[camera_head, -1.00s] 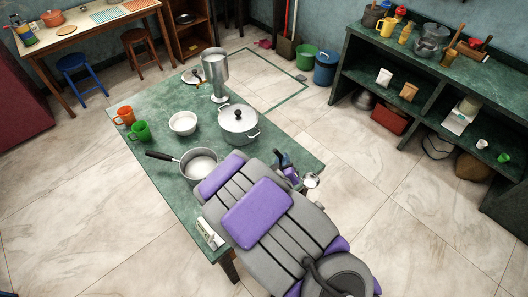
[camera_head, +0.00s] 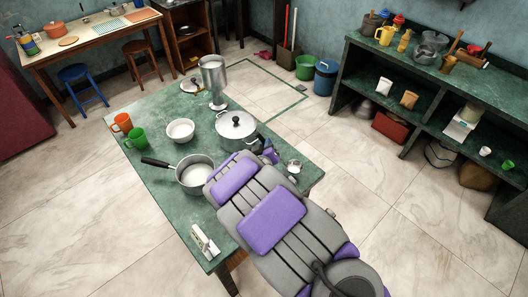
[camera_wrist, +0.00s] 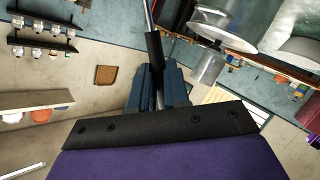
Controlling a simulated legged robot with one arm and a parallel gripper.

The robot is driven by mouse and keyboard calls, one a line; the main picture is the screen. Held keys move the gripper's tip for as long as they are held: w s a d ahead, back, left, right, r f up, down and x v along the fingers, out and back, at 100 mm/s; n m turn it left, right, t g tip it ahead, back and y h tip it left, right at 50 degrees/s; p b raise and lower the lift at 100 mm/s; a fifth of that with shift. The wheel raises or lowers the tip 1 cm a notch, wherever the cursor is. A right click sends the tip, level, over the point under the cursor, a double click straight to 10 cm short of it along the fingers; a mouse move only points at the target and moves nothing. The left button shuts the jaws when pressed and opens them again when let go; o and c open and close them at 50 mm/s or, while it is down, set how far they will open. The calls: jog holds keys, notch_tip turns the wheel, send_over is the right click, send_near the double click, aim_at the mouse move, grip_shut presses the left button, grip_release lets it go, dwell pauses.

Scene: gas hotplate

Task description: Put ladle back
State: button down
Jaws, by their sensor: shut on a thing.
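The ladle shows its metal bowl (camera_head: 294,166) in the head view, just right of my gripper (camera_head: 269,156), near the table's right edge. In the wrist view my gripper (camera_wrist: 157,92) is shut on the ladle's handle (camera_wrist: 154,52), which has a dark grip and a thin metal shaft running up out of the frame. The bowl is outside the wrist view. A tall metal vessel (camera_head: 214,76) stands at the far end of the green table (camera_head: 165,215).
A lidded pot (camera_head: 236,130) stands close beside my gripper. A saucepan (camera_head: 194,175), a white bowl (camera_head: 181,131), an orange mug (camera_head: 122,123) and a green mug (camera_head: 136,138) are further left. A small white object (camera_head: 204,242) lies at the front edge.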

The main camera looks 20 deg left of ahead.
jog(key=f, duration=0.1)
jog(key=a+f, duration=0.1)
jog(key=f, duration=0.1)
jog(key=shift+f, duration=0.3)
jog(key=c, duration=1.5)
grip_release()
jog(key=o, duration=0.3)
jog(key=shift+d, duration=0.2)
jog(key=shift+o, duration=0.5)
jog(key=shift+d+r, duration=0.15)
jog(key=shift+d, duration=0.1)
jog(key=shift+s, duration=0.1)
jog(key=v, duration=1.1)
jog(key=shift+s+p, duration=0.4)
jog(key=shift+p, duration=0.05)
